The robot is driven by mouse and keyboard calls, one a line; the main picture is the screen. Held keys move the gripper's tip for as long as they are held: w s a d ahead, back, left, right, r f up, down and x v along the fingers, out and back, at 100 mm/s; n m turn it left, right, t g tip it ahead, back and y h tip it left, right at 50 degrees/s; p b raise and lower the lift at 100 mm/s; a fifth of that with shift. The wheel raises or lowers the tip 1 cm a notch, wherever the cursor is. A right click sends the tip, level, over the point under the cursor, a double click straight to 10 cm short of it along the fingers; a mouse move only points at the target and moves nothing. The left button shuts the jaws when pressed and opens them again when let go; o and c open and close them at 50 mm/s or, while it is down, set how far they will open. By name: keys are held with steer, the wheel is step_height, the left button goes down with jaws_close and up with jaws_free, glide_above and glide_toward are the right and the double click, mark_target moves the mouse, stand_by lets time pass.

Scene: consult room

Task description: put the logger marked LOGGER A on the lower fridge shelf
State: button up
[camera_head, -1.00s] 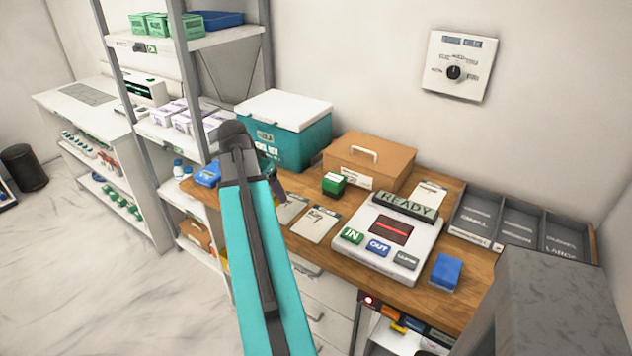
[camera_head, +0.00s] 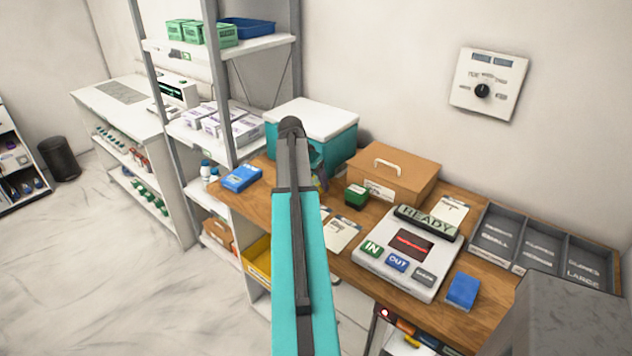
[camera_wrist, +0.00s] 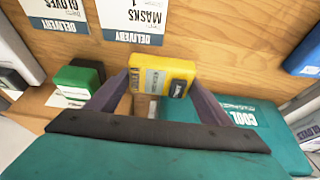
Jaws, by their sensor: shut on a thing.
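My gripper (camera_wrist: 160,88) is shut on a yellow logger (camera_wrist: 162,70), which has a small dark panel; its marking is too small to read. The logger is held above the wooden counter, close to the teal cool box (camera_wrist: 235,118). In the head view my arm stands in front of the cool box (camera_head: 338,150) and hides most of the gripper and the logger. Under the counter is an open-fronted compartment (camera_head: 398,343) with several small boxes and a red light; I cannot tell if it is the fridge. No lower fridge shelf is clearly visible.
On the counter (camera_head: 232,205) stand a brown case (camera_head: 415,178), a green block (camera_head: 356,196), the READY device (camera_head: 375,262), a blue block (camera_head: 462,290), a blue pack (camera_head: 241,178) and a grey sorting tray (camera_head: 480,234). A metal rack (camera_head: 214,70) rises at left.

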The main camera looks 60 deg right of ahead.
mark_target(315, 183)
steer(key=shift+d, duration=1.05)
steer(key=shift+f, duration=0.1)
steer(key=shift+f+p, duration=1.05)
steer(key=shift+f, duration=0.7)
steer(key=shift+f, duration=0.15)
steer(key=o, duration=1.2)
steer(key=shift+a+r, duration=0.1)
steer(key=shift+r, duration=0.2)
steer(key=shift+b+v, duration=1.55)
steer(key=shift+v, duration=4.3)
